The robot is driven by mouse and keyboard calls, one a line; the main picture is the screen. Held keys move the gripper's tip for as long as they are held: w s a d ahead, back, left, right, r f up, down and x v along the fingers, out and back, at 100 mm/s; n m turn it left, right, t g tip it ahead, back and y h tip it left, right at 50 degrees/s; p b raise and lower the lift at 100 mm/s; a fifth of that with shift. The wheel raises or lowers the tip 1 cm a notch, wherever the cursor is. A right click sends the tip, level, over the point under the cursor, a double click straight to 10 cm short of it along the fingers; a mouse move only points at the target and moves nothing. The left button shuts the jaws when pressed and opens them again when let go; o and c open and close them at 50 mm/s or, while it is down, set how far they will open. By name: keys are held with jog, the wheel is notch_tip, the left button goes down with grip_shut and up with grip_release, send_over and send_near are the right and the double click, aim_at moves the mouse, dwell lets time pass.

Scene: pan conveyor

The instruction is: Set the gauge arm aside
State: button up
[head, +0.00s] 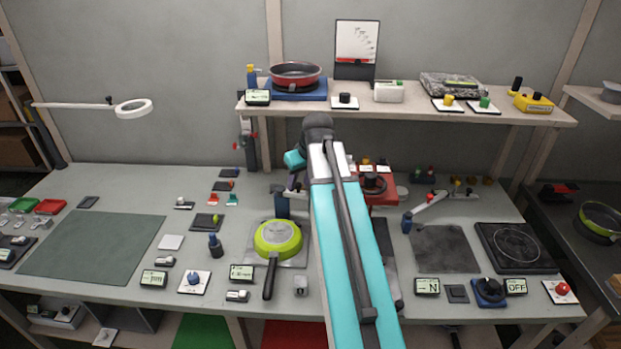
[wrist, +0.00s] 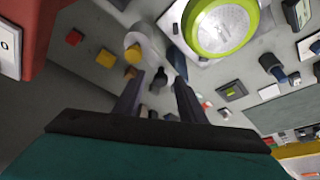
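I cannot tell for certain which part is the gauge arm. A dark blue upright (head: 282,203) stands just behind the green pan (head: 278,238). A dark upright piece (wrist: 180,64) shows below the pan (wrist: 222,26) in the wrist view. Farther right, a pale jointed arm (head: 431,205) with a blue end lies beside a dark square pad. My gripper (wrist: 158,85) is open, its two dark fingers apart with nothing clearly held. It is over the back of the bench. In the head view my own arm hides much of it.
A shelf (head: 420,107) with a red pan (head: 296,74) spans the back. A red block (head: 381,193) stands right of my gripper. A hotplate (head: 516,247) is at the right. The green mat (head: 92,244) at left is clear.

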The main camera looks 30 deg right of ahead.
jog(key=shift+r, duration=0.15)
jog(key=b+v, duration=0.2)
jog(key=v, duration=1.1)
jog(key=shift+s+r, duration=0.2)
jog(key=shift+r, duration=0.1)
dwell(0.6)
